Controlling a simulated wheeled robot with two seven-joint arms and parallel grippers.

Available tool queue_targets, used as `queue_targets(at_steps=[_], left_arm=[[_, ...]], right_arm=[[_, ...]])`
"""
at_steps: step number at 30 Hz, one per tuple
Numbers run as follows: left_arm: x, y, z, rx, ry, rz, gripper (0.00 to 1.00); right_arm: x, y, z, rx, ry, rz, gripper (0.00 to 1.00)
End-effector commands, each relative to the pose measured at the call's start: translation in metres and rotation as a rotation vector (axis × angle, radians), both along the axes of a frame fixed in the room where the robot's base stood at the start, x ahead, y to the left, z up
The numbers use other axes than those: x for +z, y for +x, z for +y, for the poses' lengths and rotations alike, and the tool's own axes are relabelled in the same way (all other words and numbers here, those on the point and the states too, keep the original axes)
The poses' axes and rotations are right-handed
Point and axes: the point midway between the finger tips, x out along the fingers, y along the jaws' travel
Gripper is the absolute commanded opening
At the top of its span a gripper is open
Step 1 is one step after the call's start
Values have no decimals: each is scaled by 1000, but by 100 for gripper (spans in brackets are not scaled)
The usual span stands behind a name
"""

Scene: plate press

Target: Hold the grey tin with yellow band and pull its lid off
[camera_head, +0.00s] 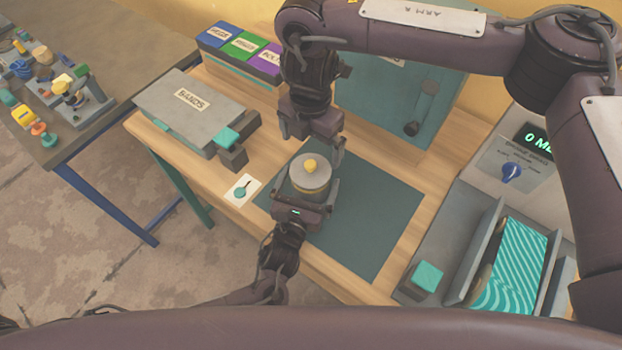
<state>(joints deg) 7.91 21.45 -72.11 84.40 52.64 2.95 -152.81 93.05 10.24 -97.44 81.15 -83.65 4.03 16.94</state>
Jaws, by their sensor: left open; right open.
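The grey tin with yellow band (308,188) stands upright on the dark teal mat (372,222). Its grey lid (318,176) is on top, with a yellow knob (310,165) at the centre. My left gripper (305,194) is open at the near side of the tin, its fingers to either side of it; whether they touch cannot be told. My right gripper (313,147) is open just beyond and above the lid, apart from the knob. Part of the tin's lower body is hidden by my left gripper.
A grey box marked BANDS (190,105) stands left on the wooden table, near a small picture card (242,190). Blue, green and purple boxes (240,46) are behind. The mat's right part is clear.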

Motion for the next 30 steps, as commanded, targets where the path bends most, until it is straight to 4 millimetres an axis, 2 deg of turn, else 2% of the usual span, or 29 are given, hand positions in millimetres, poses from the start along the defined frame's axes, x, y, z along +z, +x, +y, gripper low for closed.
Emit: queue_targets(at_steps=[4,13,27,28,30], left_arm=[[0,11,-4,0,-1,0,100],[0,13,-4,0,-1,1,100],[0,13,-4,0,-1,1,40],[0,13,-4,0,-1,1,37],[0,13,-4,0,-1,0,37]], right_arm=[[0,0,0,0,0,0,100],[0,0,0,0,0,0,100],[0,0,0,0,0,0,100],[0,0,0,0,0,0,100],[0,0,0,4,0,0,100]])
